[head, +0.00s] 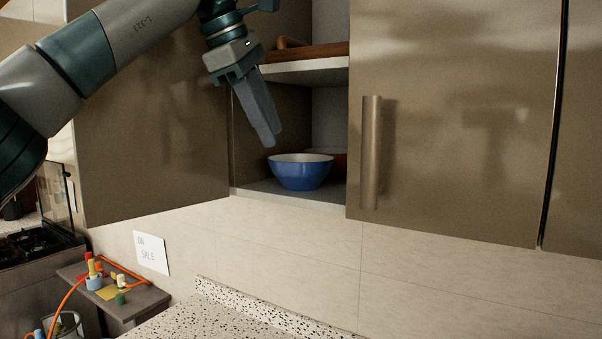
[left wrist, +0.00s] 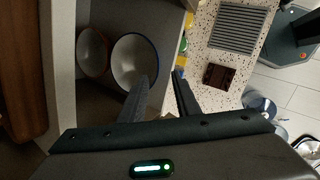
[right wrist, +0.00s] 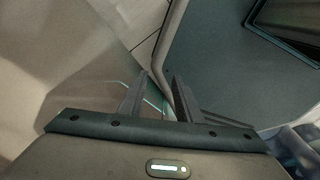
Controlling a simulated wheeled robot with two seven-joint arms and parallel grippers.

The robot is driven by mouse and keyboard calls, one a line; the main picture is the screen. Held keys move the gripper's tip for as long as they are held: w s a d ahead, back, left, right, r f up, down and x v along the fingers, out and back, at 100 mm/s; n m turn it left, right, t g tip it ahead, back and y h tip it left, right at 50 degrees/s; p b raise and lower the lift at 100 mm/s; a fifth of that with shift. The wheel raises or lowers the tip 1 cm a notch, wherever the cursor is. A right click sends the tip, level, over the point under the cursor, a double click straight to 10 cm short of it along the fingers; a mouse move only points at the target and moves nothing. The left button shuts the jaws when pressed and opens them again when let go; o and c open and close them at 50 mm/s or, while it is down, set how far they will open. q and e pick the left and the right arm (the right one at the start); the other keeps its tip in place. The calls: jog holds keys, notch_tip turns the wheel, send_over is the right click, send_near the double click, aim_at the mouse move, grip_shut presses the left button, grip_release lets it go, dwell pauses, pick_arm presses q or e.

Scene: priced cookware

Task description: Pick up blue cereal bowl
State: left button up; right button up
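The blue cereal bowl (head: 300,175) stands upright on the lower shelf of the open wall cabinet, near its front edge. In the left wrist view the bowl (left wrist: 131,62) shows its white inside and blue rim. My left gripper (head: 270,141) points down just above and left of the bowl in the head view. In the left wrist view my left gripper (left wrist: 161,76) has its fingers apart with nothing between them; one fingertip overlaps the bowl's edge in the picture. I cannot tell whether they touch. My right gripper (right wrist: 160,78) is open and empty, away from the bowl.
A reddish-brown bowl (head: 340,160) stands behind the blue one, partly hidden. A shelf (head: 305,72) with a brown wooden item lies above. The cabinet's left door (head: 150,145) and right door (head: 450,120) flank the opening. A speckled counter (head: 215,320) lies below.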

aim_at(292, 163)
pick_arm(q)
jog(key=shift+p+x, duration=0.35)
jog(key=shift+x, duration=1.9)
pick_arm(e)
jog(key=shift+s+d+r, duration=0.1)
jog(key=shift+s+r, duration=0.35)
jog(key=shift+r, duration=0.1)
pick_arm(q)
jog(key=shift+w, duration=0.1)
